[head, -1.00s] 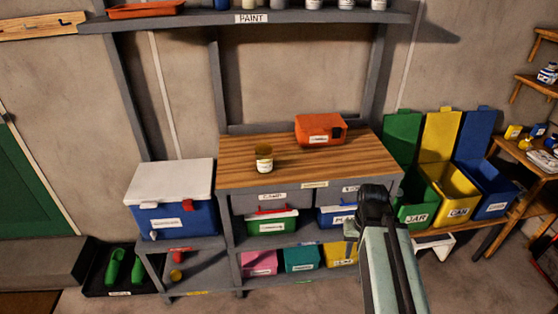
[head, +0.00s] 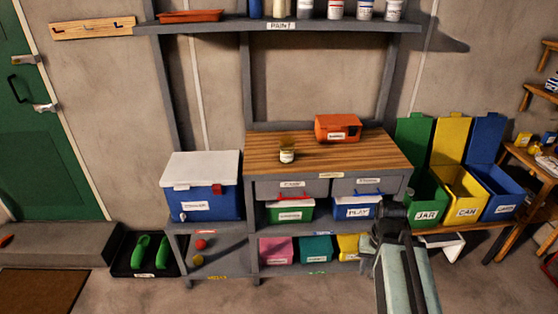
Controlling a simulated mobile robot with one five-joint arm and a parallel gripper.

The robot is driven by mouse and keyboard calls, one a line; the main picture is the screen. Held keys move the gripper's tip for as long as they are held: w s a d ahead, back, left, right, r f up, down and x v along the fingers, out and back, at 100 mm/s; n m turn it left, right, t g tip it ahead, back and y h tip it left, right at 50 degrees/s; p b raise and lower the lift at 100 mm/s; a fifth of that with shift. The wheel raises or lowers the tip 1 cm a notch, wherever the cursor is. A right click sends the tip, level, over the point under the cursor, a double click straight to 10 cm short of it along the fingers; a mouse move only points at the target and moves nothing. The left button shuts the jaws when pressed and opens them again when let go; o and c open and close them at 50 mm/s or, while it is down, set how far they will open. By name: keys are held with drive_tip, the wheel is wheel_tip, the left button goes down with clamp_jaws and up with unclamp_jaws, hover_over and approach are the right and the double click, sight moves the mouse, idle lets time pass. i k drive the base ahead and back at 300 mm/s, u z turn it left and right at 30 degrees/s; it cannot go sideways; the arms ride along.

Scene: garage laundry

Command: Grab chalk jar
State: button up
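A small jar (head: 287,154) with a yellowish lid and a pale label stands upright on the wooden bench top, left of its middle. Its label is too small to read, so I cannot tell whether it is the chalk jar. My gripper (head: 387,212) is at the lower right, in front of the bench's right end and well apart from the jar. I see it from behind, dark and small, and its fingers are not clear.
An orange box (head: 338,128) stands right of the jar on the bench (head: 375,152). A blue cooler (head: 205,203) with a white lid is to the left. Open green, yellow and blue bins (head: 462,205) stand to the right. The floor in front is clear.

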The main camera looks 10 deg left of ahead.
sight(287, 155)
drive_tip(key=u, duration=2.05)
drive_tip(key=i, duration=1)
drive_tip(key=z, duration=0.05)
